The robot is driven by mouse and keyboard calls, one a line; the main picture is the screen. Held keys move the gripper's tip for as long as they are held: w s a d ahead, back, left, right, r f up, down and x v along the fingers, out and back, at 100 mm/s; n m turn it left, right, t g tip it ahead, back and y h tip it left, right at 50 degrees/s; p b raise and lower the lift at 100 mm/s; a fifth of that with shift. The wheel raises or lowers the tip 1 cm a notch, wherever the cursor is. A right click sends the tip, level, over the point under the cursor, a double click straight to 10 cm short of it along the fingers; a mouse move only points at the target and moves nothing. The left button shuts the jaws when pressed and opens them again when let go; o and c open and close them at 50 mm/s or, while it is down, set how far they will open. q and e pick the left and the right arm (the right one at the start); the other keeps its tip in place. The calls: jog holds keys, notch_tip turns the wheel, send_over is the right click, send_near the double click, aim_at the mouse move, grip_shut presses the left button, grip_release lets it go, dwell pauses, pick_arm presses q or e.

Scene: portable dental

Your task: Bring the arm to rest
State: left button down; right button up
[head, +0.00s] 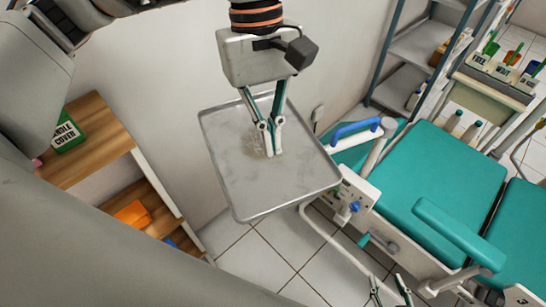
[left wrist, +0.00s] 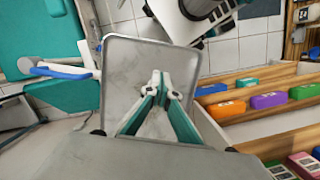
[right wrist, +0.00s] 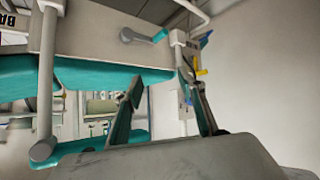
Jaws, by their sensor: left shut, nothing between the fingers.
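My left gripper (head: 272,150) hangs over a bare metal tray (head: 290,195) in the head view, its fingers shut together with nothing between them. The left wrist view shows the same closed fingertips (left wrist: 158,78) in front of the tray (left wrist: 120,65). I cannot tell how far above the tray they are. My right gripper (head: 386,281) shows only at the bottom edge of the head view, its fingers apart. In the right wrist view its fingers (right wrist: 160,82) are spread and empty, near a teal padded surface (right wrist: 85,75).
A teal dental chair (head: 440,175) with a blue-handled armrest (head: 352,129) stands to the right. A wooden shelf (head: 95,140) with a green box (head: 66,132) is at the left. Metal shelving (head: 415,45) and a cart (head: 490,90) are behind. Tiled floor (head: 255,255) is bare below the tray.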

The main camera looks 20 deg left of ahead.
pick_arm(q)
jog(key=shift+v, duration=1.15)
